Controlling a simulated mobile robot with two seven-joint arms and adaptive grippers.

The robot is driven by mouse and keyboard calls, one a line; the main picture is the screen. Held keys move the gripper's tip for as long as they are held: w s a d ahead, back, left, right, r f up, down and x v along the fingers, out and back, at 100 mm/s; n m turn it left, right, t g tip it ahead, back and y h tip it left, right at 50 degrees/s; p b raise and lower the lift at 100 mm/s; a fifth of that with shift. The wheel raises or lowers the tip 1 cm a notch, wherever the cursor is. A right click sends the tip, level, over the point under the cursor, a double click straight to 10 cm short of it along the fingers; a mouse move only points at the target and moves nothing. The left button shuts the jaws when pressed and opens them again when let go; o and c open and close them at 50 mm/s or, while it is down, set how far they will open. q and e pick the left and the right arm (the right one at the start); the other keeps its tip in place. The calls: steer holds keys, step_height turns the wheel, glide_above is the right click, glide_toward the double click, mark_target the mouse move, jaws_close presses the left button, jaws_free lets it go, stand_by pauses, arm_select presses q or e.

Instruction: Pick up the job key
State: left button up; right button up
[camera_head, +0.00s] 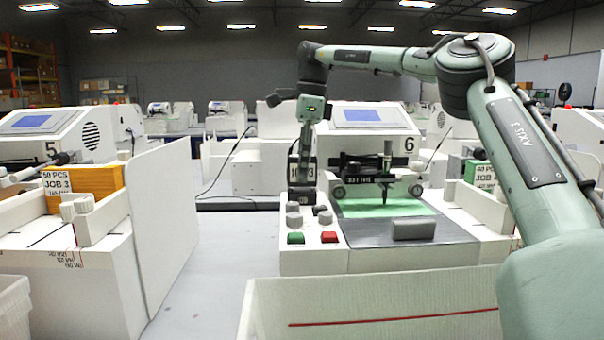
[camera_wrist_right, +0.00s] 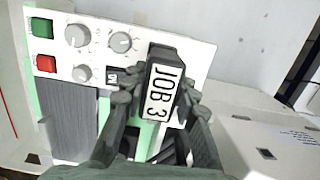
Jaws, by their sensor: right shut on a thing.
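The job key (camera_wrist_right: 163,88) is a dark block with a white label reading JOB 3. It sits between the fingers of my right gripper (camera_wrist_right: 158,98), which is shut on it, in the right wrist view. In the head view my right gripper (camera_head: 304,150) points down at the left side of machine 6, and the key (camera_head: 294,172) shows beside its fingers, just above the control panel. I cannot tell whether the key touches the panel. My left gripper is in neither view.
Machine 6 (camera_head: 462,248) has grey knobs (camera_head: 294,220), a green button (camera_head: 296,238) and a red button (camera_head: 329,237). A pen carriage and green sheet (camera_head: 405,207) lie right of the key. A white bin wall (camera_head: 400,300) stands in front. Machine 5 (camera_head: 95,275) is at left.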

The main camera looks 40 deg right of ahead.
step_height(320, 180, up, 3)
steer(key=shift+r, duration=0.1)
steer(key=w+a+r, duration=0.3)
steer(key=a+r, duration=0.3)
steer(key=a, duration=0.5)
steer(key=shift+w+r, duration=0.2)
steer(key=shift+r, duration=0.1)
